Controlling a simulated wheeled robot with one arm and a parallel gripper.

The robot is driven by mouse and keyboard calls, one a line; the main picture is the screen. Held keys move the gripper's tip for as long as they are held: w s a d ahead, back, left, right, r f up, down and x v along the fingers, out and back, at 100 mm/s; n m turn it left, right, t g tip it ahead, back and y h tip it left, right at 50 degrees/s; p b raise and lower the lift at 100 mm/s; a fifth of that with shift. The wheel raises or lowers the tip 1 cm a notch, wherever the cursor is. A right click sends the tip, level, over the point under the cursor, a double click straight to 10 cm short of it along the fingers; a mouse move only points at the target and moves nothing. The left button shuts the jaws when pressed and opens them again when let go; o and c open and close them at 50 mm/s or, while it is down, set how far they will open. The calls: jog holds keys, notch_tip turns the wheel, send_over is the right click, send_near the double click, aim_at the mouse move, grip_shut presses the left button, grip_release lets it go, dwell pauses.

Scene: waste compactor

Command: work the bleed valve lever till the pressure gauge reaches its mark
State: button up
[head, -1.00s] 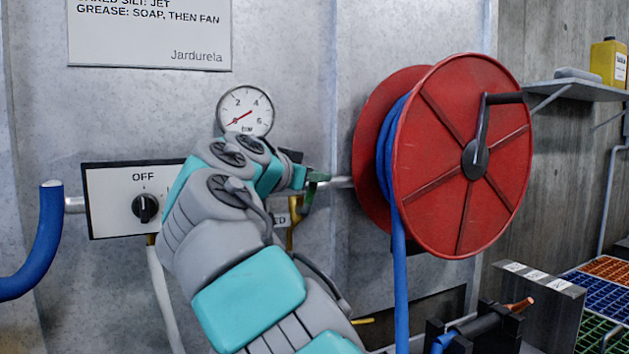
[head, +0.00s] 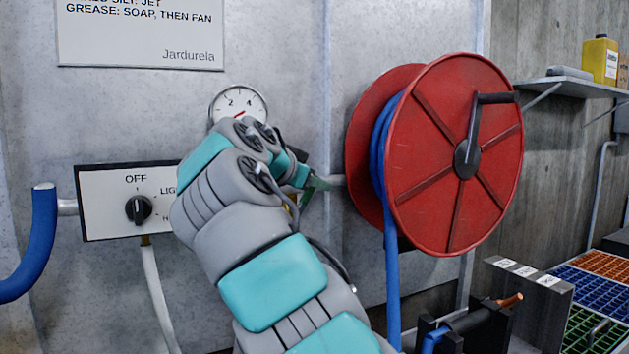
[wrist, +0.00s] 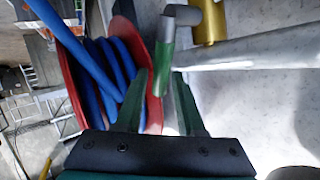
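The pressure gauge (head: 238,104) is a white round dial on the wall. Part of its red needle shows low on the dial, but my arm covers the bottom, so I cannot read it exactly. In the wrist view, a lever with a green grip (wrist: 164,65) on a grey arm sits by a brass fitting (wrist: 209,22). My gripper (wrist: 159,77) is open, its dark green fingers on either side of the lever's end, with a gap at the left finger. In the head view, my gripper (head: 317,186) is left of the hose reel, and the lever is hidden.
A red hose reel (head: 458,155) with blue hose stands close right of my gripper. A control panel (head: 105,205) with a knob at OFF is to the left. A grey pipe (wrist: 250,50) runs right of the lever in the wrist view.

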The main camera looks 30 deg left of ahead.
jog(key=shift+o, duration=0.5)
jog(key=shift+r, duration=0.1)
jog(key=shift+s+r, duration=0.1)
jog(key=shift+s, duration=0.05)
jog(key=v, duration=0.7)
jog(key=shift+s, duration=0.25)
